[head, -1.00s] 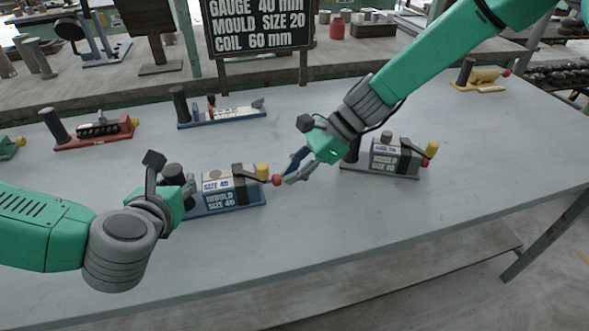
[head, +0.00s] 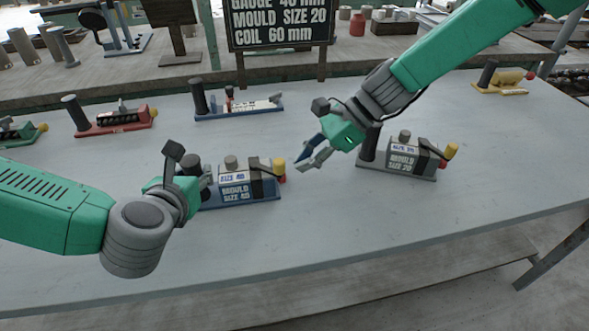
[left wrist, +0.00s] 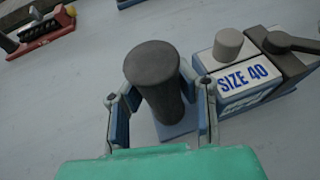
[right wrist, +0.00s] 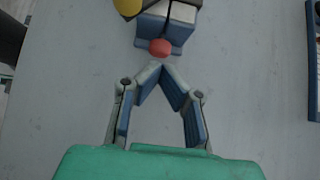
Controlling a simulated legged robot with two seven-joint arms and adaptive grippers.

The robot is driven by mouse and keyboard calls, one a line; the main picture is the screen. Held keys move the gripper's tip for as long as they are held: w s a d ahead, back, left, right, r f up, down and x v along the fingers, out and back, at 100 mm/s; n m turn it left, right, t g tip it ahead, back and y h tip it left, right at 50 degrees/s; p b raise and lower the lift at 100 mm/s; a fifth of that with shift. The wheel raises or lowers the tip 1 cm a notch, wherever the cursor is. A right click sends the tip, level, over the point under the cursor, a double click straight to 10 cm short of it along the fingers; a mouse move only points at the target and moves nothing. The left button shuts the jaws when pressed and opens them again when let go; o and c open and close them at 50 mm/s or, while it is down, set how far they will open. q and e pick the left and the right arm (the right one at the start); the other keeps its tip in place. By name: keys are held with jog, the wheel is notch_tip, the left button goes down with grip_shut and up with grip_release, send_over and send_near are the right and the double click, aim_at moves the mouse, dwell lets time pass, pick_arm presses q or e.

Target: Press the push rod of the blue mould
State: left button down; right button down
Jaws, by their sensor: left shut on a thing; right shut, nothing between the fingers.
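The blue mould (head: 238,189), marked size 40, stands on its blue base on the table. It also shows in the left wrist view (left wrist: 238,88). Its red push-rod knob (right wrist: 160,48) sits close against the mould's end in the right wrist view, below a yellow knob (right wrist: 127,7). My left gripper (head: 198,182) is shut on the dark post (left wrist: 155,85) at the mould's left end, with a finger on either side. My right gripper (head: 303,164) is shut and empty. Its tips (right wrist: 158,66) are just short of the red knob, apparently apart from it.
A grey mould (head: 405,158), marked size 20, stands under my right forearm. Red (head: 113,122), white-and-blue (head: 240,107) and yellow (head: 503,80) units stand further back, and a green one (head: 20,132) at far left. A dark sign (head: 280,22) rises behind. The front table strip is clear.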

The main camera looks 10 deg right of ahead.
pick_arm(q)
jog(key=shift+s+f, duration=0.1)
pick_arm(e)
jog(key=v, duration=0.7)
jog(key=shift+d+f, duration=0.2)
pick_arm(q)
jog(key=c, duration=1.2)
grip_release()
